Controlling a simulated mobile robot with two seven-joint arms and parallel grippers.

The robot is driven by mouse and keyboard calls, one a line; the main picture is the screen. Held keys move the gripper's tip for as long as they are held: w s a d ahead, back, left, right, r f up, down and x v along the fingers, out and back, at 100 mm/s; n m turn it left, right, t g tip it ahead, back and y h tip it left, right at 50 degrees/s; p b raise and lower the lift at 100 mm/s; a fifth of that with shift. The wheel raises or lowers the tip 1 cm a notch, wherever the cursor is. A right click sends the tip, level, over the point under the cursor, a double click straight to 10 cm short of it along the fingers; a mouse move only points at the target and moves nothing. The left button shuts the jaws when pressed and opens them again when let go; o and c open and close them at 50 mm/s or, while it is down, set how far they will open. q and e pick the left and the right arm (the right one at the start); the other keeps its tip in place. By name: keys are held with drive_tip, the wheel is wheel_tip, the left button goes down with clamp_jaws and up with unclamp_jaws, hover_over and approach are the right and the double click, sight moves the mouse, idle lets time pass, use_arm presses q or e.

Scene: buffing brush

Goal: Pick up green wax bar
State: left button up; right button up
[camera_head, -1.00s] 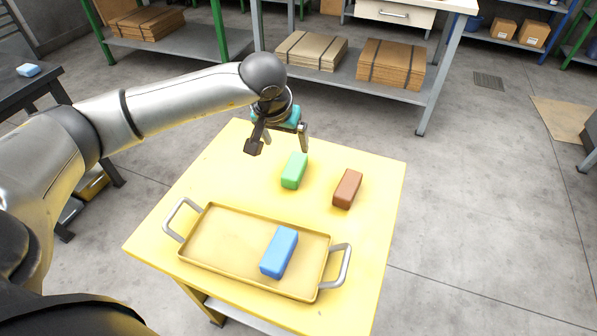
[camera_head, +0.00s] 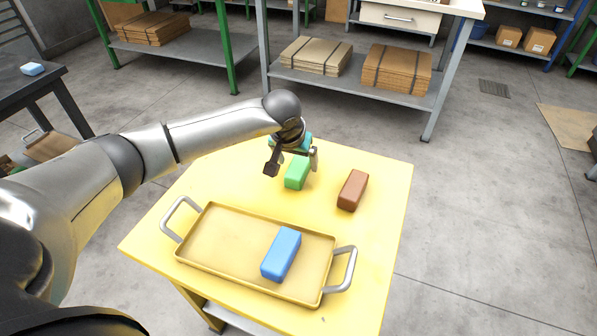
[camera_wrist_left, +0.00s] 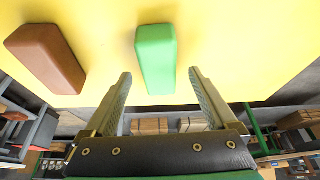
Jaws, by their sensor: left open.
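The green wax bar (camera_head: 297,173) stands on the yellow table, near its far side. It also shows in the left wrist view (camera_wrist_left: 156,60), lying between the lines of my two fingers and just beyond their tips. My left gripper (camera_head: 292,166) is open and empty, right at the green bar on its far side. In the left wrist view my left gripper (camera_wrist_left: 160,76) has its fingers spread wider than the bar. I cannot tell whether a finger touches it. My right gripper is not in view.
A brown bar (camera_head: 352,190) stands to the right of the green one. A blue bar (camera_head: 281,254) lies in a yellow tray (camera_head: 215,245) with metal handles at the table's near side. The yellow table (camera_head: 385,215) is clear at its right. Shelves with cardboard stand behind.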

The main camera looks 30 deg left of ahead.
sight(298, 165)
use_arm(q)
drive_tip(key=shift+b+x, duration=0.45)
drive_tip(key=shift+x, duration=0.95)
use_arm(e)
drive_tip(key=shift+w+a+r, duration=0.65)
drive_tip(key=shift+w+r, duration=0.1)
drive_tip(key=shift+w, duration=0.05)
use_arm(q)
drive_tip(key=shift+f, duration=0.2)
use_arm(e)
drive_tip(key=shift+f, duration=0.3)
use_arm(q)
drive_tip(key=shift+c, duration=0.3)
clamp_jaws()
